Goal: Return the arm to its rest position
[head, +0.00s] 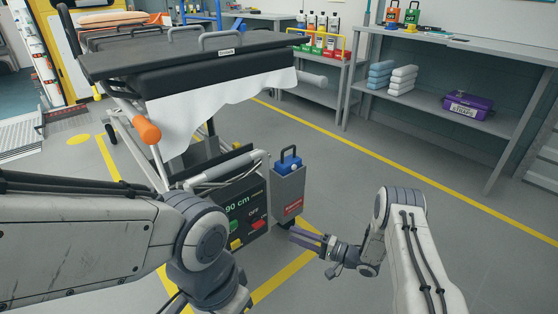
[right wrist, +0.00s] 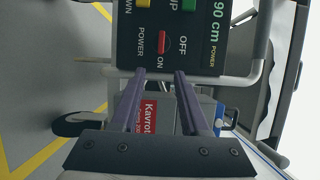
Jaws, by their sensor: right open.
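My right arm (head: 405,240) reaches in from the lower right. Its right gripper (head: 291,234) points left, close to the stretcher's control panel (head: 240,210) and the grey battery holder (head: 289,195). In the right wrist view the right gripper (right wrist: 161,74) has its two purple fingers apart, with nothing gripped. Between and behind them show a red label (right wrist: 149,115) and the panel (right wrist: 205,55) with its red power switch (right wrist: 162,42). I cannot tell whether the fingertips touch the panel's frame. My left arm (head: 90,245) crosses the lower left; its fingers are out of view.
The stretcher (head: 190,70) with a white sheet (head: 215,112) stands ahead. A blue-topped battery (head: 289,162) sits in the holder. A workbench with shelf (head: 440,105) is at the back right.

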